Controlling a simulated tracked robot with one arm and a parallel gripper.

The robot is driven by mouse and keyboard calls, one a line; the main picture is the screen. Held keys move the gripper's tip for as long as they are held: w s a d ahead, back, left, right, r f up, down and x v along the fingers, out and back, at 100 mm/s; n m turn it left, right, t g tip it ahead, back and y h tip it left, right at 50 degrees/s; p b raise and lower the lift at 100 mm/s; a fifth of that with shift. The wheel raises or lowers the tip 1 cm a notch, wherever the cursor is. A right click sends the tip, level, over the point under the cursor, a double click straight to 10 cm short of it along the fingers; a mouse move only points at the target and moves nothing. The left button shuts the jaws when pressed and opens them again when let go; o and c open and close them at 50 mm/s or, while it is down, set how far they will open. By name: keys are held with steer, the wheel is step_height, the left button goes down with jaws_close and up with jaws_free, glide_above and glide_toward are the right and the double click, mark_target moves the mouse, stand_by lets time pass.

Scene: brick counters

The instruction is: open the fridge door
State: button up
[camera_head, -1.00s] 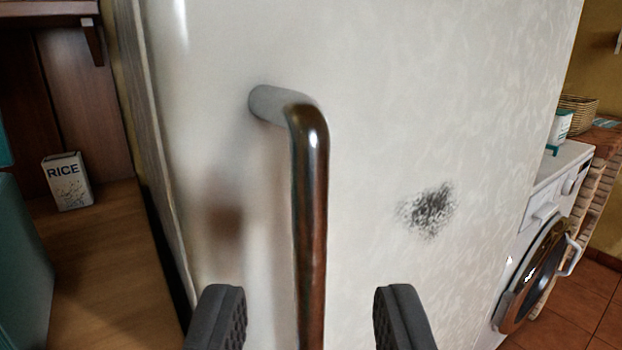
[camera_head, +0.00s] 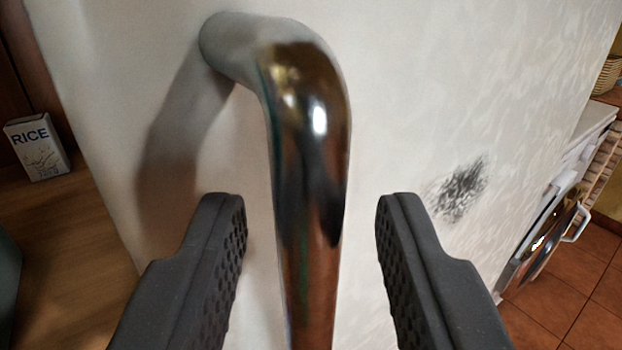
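The fridge door (camera_head: 420,90) is a pale, worn surface with a dark scuffed patch, and it fills most of the view. Its handle (camera_head: 312,190) is a shiny upright metal bar, bent at the top where it joins the door. My gripper (camera_head: 312,215) is open, with one dark ridged finger on each side of the handle. The bar stands between the fingers with a gap on both sides. The lower part of the handle runs out of the bottom of the picture.
A rice box (camera_head: 38,148) stands on a wooden surface (camera_head: 70,240) at the left. A white washing machine (camera_head: 545,235) with a round door stands at the right, with a wicker basket (camera_head: 606,76) behind it. Tiled floor (camera_head: 570,300) shows at lower right.

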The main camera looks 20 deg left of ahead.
steer(key=shift+w+p, duration=0.45)
steer(key=shift+w, duration=0.15)
steer(key=shift+w+a, duration=0.25)
